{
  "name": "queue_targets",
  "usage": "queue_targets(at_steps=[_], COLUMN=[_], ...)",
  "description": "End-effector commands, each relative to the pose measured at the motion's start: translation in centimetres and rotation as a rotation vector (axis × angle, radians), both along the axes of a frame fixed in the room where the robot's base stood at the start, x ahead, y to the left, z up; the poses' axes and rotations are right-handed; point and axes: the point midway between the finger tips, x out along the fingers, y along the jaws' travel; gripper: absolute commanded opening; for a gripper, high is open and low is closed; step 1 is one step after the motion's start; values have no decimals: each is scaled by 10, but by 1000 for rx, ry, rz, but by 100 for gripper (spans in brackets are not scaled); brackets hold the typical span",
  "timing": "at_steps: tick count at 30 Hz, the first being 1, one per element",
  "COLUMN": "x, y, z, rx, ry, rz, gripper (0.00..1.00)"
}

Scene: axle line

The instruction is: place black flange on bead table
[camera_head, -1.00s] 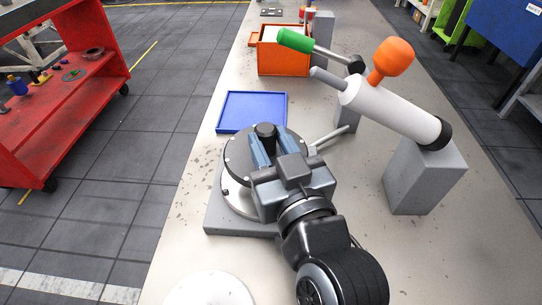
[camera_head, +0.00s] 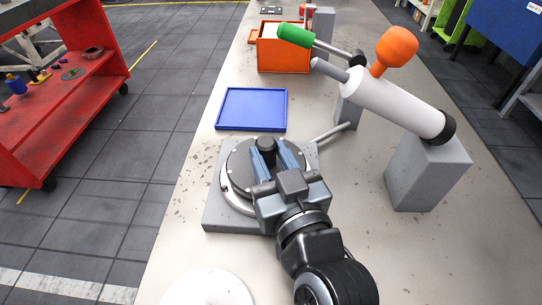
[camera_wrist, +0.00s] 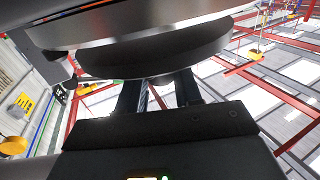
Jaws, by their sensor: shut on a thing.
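My gripper (camera_head: 277,160) is shut on the dark hub (camera_head: 266,146) of the black flange (camera_head: 239,166). The flange is a dark disc over the round silver top of the bead table, which has a square grey base (camera_head: 214,216). From the head view the flange looks level and roughly centred, with the silver rim showing at its left. In the wrist view, the dark disc of the flange (camera_wrist: 170,60) lies against or very close to the silver plate of the table (camera_wrist: 150,30); I cannot tell if they touch. My gripper and forearm hide the front right part.
An empty blue tray (camera_head: 252,92) lies just behind the bead table. At the right, a white cylinder (camera_head: 392,100) with an orange knob (camera_head: 394,50) rests on a grey block (camera_head: 425,180). A thin grey rod (camera_head: 333,132) sticks out near the table's back right.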

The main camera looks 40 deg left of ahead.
Motion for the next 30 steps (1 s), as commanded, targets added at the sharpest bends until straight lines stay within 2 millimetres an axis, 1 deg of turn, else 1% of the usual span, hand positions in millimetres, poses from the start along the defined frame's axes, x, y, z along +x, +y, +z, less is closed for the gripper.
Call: queue_targets(at_steps=[4,5,12,13,21,23,27,28,30], x=[0,0,0,0,-1,-1,-1,-5,-15], y=[0,0,0,0,0,1,1,-7,-20], z=[2,-1,-2,-2,-1,3,17,8,6], rx=[6,0,-1,-2,-1,-1,-1,-2,-2], ry=[-4,0,1,1,2,2,1,2,3], rz=[-1,0,1,1,1,2,3,0,0], gripper=[0,35,58,60,60,60,60,60,60])
